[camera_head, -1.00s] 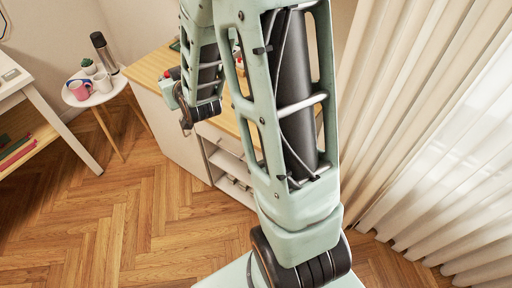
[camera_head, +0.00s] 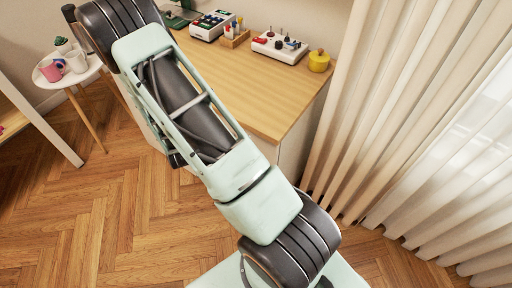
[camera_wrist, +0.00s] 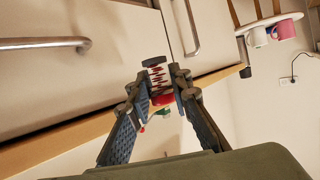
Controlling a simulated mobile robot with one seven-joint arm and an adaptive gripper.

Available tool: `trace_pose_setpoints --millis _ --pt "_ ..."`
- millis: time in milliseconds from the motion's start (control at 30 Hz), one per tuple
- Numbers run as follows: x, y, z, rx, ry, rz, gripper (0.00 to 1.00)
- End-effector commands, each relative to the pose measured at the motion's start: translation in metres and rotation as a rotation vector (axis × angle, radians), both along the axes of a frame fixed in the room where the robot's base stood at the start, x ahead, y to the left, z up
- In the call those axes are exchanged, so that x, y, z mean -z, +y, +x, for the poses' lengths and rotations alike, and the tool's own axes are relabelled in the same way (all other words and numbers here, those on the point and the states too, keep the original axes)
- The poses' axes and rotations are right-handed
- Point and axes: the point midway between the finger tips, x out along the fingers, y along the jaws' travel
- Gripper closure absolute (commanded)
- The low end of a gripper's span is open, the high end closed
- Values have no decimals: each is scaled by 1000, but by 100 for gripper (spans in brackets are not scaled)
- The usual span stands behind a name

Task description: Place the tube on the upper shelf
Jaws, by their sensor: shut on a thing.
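In the wrist view my gripper (camera_wrist: 160,84) is shut on the tube (camera_wrist: 157,76), a small cylinder with a red and white pattern, a dark end and a red end. The tube is held between the fingertips, in front of a white cabinet (camera_wrist: 95,70) with metal handles. I cannot tell its distance from the cabinet. In the head view my arm hides the gripper and the tube. The upper shelf cannot be made out in the current views.
A wooden worktop (camera_head: 235,75) holds a box of spools (camera_head: 212,25), a white tray (camera_head: 281,46) and a yellow pot (camera_head: 319,61). A round side table (camera_head: 77,76) with a pink mug (camera_head: 50,71) stands left. Curtains (camera_head: 400,120) hang right. The floor at lower left is clear.

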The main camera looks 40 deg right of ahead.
Motion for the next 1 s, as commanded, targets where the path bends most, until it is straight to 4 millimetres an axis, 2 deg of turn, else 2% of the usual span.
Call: trace_pose_setpoints --millis 33,100,300,500,600,767,867,1000 --pt "36 -3 -2 15 3 -2 100" --pt "64 -8 -4 36 4 -2 100" --pt "134 -22 -12 82 1 -1 100" --pt "191 -34 -20 110 0 0 100" --pt "208 -38 -23 117 0 0 100" --pt "220 -43 -23 123 -2 1 100" --pt "227 -54 -14 128 -3 2 100" --pt "242 -77 9 127 -4 2 100"
